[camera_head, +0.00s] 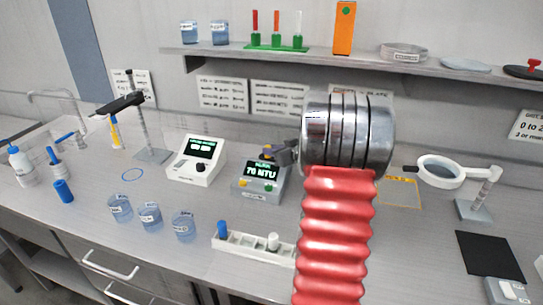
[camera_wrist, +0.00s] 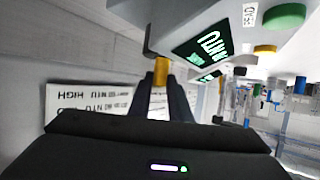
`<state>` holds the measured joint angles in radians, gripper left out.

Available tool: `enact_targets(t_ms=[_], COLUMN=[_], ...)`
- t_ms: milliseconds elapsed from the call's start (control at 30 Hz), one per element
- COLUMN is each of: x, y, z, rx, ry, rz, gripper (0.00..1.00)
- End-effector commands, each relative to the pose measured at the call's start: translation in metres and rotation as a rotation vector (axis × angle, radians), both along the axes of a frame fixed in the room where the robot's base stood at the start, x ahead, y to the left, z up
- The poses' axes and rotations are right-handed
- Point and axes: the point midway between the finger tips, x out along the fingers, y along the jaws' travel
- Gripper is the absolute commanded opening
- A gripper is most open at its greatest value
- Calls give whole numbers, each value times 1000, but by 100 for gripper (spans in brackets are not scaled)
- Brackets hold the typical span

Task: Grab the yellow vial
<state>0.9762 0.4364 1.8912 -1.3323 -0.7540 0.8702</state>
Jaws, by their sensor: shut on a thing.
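The yellow vial (camera_wrist: 161,72) shows as a small yellow cylinder between my fingertips in the wrist view. My gripper (camera_wrist: 160,85) is shut on it. In the head view my gripper (camera_head: 279,153) is at the upper back of the turbidity meter (camera_head: 259,184), whose green display reads 70 NTU. The meter (camera_wrist: 235,30) is close beside the vial in the wrist view. A dark hooked piece touches or nearly touches the vial's upper left. Whether the vial still touches the meter cannot be told.
A second white instrument (camera_head: 196,161) stands left of the meter. A white rack (camera_head: 253,247) with a blue-capped and a white-capped vial lies in front. Several beakers (camera_head: 150,216) stand at the left front. A magnifier (camera_head: 440,171) stands right, and a shelf (camera_head: 360,60) runs above.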

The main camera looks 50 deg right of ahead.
Motion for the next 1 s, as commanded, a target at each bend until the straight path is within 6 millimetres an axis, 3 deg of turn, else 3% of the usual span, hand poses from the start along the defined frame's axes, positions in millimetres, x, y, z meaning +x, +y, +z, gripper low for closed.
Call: enact_targets(t_ms=[300, 500, 1000], x=[0, 0, 0], y=[0, 0, 0], z=[57, 81, 85], rx=[-5, -2, 0], ry=[-2, -2, 0], rz=[1, 1, 0], gripper=[0, 0, 0])
